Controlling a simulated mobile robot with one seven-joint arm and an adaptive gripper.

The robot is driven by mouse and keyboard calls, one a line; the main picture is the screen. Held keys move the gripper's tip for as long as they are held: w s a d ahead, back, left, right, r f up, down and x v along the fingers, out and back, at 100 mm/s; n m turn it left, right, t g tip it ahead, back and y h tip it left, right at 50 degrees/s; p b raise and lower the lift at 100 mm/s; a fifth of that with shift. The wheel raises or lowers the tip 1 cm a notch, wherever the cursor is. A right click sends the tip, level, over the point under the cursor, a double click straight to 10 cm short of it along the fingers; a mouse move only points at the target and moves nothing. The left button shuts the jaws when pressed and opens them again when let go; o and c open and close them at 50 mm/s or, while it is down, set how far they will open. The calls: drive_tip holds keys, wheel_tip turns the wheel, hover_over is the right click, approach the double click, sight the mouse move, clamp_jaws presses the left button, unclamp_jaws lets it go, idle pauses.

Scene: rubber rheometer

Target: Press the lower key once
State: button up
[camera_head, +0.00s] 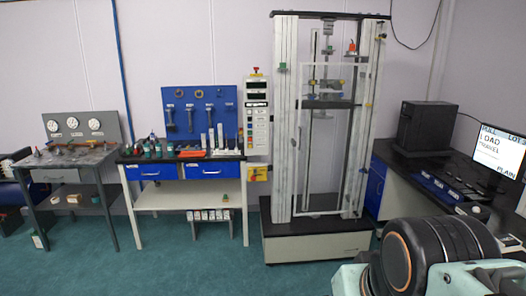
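A tall grey control panel (257,115) hangs beside the left column of the test machine, in the middle of the head view. It has dark displays near the top and rows of small light keys below. A red button (256,70) sits on its top. The keys are too small to tell which one is the lower key. A small yellow box with a dark and red front (257,173) is just under the panel. Part of my arm shows at the bottom right, far from the panel. My gripper is not in view.
The tall test machine frame (285,120) stands on a wide base (315,246). Left are a blue-drawer bench (185,171) with tools and a gauge table (75,160). Right is a dark desk (400,160) with a black box (425,128) and monitor (500,150). The green floor in front is clear.

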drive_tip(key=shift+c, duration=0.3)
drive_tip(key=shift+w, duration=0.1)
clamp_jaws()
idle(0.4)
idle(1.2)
